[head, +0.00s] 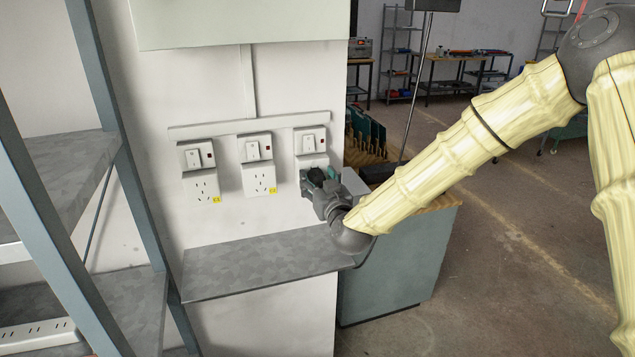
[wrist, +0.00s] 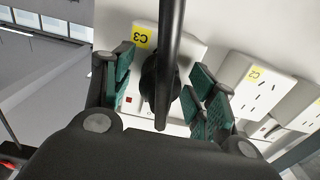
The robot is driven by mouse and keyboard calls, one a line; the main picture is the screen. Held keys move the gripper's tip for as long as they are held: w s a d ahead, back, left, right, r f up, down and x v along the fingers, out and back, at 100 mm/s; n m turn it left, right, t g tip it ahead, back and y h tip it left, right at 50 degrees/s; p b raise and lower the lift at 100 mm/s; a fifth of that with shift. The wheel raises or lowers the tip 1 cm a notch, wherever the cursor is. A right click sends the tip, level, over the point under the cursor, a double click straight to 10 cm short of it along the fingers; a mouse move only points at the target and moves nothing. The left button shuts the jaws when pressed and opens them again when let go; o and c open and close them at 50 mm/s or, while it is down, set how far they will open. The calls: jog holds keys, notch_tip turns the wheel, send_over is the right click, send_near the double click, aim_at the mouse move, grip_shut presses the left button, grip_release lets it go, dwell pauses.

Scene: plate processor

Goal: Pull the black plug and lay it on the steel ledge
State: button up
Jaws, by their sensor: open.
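The black plug (wrist: 152,88) sits in the socket marked C3 (wrist: 141,37), with its thick black cord (wrist: 172,35) crossing the wrist view. My gripper (wrist: 163,80) is open, with its green-padded fingers on either side of the plug; a gap shows on both sides. In the head view, my gripper (head: 318,180) is at the rightmost of three wall sockets and hides most of the plug and the socket's lower part. The steel ledge (head: 250,265) juts from the wall below the sockets, and its visible top is bare.
The sockets C1 (head: 201,186) and C2 (head: 259,178) are to the left on the wall. A metal shelf rack (head: 65,185) stands at the far left, with a white power strip (head: 38,334) on it. A grey-green cabinet (head: 395,265) stands right of the ledge.

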dwell(0.8)
grip_shut()
jog(key=shift+s+b, duration=0.1)
jog(key=shift+b, duration=0.2)
jog(key=shift+s+d, duration=0.25)
jog(key=shift+s, duration=0.35)
jog(key=shift+s, duration=0.15)
jog(key=shift+s+d+b, duration=0.2)
jog(key=shift+s+b, duration=0.1)
jog(key=shift+s, duration=0.2)
jog(key=shift+s, duration=0.1)
jog(key=shift+b+v, duration=0.3)
jog(key=shift+v, duration=0.95)
